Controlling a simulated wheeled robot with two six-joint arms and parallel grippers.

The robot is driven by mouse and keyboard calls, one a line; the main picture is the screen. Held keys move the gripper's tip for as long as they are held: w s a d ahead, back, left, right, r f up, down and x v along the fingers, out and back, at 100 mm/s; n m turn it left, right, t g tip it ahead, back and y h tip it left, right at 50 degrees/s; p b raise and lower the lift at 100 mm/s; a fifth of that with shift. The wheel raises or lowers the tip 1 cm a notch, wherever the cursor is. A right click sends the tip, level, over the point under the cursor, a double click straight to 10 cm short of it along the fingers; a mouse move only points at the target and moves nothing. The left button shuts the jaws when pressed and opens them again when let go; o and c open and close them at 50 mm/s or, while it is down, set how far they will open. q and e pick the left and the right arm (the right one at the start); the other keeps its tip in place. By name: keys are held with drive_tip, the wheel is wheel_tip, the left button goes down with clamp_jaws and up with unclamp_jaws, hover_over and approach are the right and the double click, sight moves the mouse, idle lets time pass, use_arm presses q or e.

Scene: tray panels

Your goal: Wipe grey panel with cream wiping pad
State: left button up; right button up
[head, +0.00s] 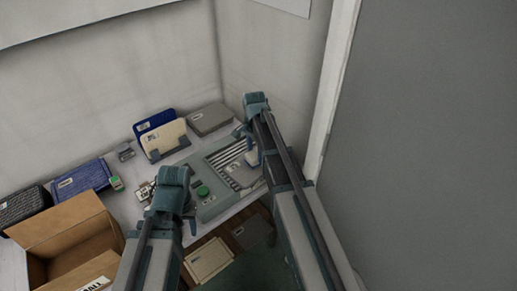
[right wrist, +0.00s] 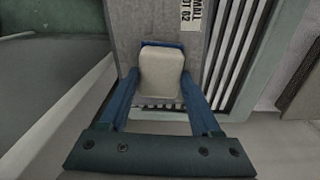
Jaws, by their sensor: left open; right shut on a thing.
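The grey panel (head: 240,176) lies on a grey-green slatted fixture (head: 209,211) on the table. In the right wrist view the panel (right wrist: 130,24) carries a white printed label near its top. My right gripper (right wrist: 162,82) is shut on the cream wiping pad (right wrist: 161,74), which has a blue part behind it. The pad is over the panel's near end; I cannot tell whether it touches. In the head view the pad (head: 252,158) is partly hidden by my right arm. My left gripper (head: 190,222) is open and empty at the table's front edge, left of the fixture.
An open cardboard box (head: 62,236) stands at the front left. A green button (head: 202,191) is on the fixture. A wall (head: 280,70) closes off the right side.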

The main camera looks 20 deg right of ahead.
drive_tip(key=shift+s+a, duration=0.15)
drive_tip(key=shift+a, duration=0.1)
drive_tip(key=shift+s+a, duration=0.3)
drive_tip(key=shift+a, duration=0.4)
drive_tip(key=shift+s+a, duration=0.3)
drive_tip(key=shift+a, duration=0.4)
drive_tip(key=shift+s+a, duration=0.4)
drive_tip(key=shift+a, duration=0.35)
drive_tip(key=shift+s+a, duration=0.35)
drive_tip(key=shift+a, duration=0.4)
drive_tip(key=shift+s+a, duration=0.35)
drive_tip(key=shift+a, duration=0.4)
drive_tip(key=shift+s+a, duration=0.3)
drive_tip(key=shift+a, duration=0.45)
drive_tip(key=shift+w, duration=0.15)
drive_tip(key=shift+w+a, duration=0.3)
drive_tip(key=shift+w, duration=0.35)
drive_tip(key=shift+w+a, duration=0.35)
drive_tip(key=shift+w, duration=0.3)
drive_tip(key=shift+w+a, duration=0.3)
drive_tip(key=shift+w, duration=0.35)
